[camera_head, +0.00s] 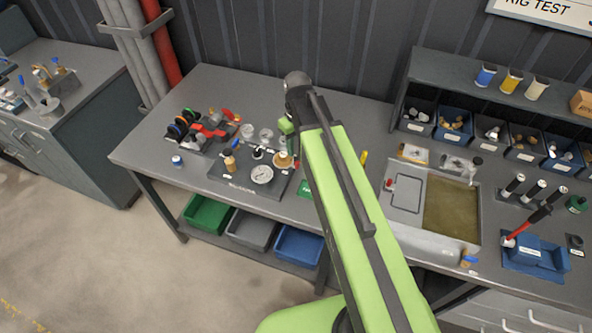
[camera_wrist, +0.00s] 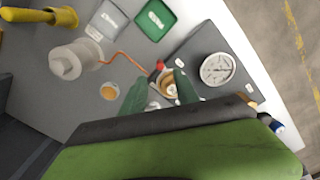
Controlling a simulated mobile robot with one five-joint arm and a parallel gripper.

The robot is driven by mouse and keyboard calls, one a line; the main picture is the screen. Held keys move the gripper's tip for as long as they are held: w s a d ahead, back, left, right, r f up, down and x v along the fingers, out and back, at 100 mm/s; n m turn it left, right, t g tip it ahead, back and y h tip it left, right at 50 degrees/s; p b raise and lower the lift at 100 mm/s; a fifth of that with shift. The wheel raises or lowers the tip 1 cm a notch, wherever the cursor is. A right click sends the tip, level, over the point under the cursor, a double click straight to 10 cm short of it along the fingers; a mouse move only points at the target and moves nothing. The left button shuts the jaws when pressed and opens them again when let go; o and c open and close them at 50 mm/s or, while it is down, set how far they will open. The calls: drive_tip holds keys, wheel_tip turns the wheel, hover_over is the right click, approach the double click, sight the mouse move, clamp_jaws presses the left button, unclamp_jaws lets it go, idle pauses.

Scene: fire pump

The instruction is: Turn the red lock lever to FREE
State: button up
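My gripper (camera_wrist: 160,80) shows in the wrist view as two dark green fingers with a clear gap between them; it is open and empty. A small red part (camera_wrist: 158,67), possibly the lock lever, shows just beyond and between the fingertips. It sits beside a round brass fitting (camera_wrist: 168,86), partly hidden by the fingers. I cannot read a FREE mark or tell the lever's position. In the head view, my gripper (camera_head: 288,139) hangs over the dark panel (camera_head: 225,178), near the brass fitting (camera_head: 283,160). I cannot tell whether the fingers touch anything.
A round white gauge (camera_wrist: 217,69) stands right of the fingers. An orange line (camera_wrist: 127,56) runs toward a pale hexagonal part (camera_wrist: 66,66) at left.

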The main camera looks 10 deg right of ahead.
sight(297, 162)
wheel_tip(297, 162, down, 8)
drive_tip(key=b, duration=0.6)
drive_tip(key=shift+r, duration=0.1)
clamp_jaws()
idle(0.9)
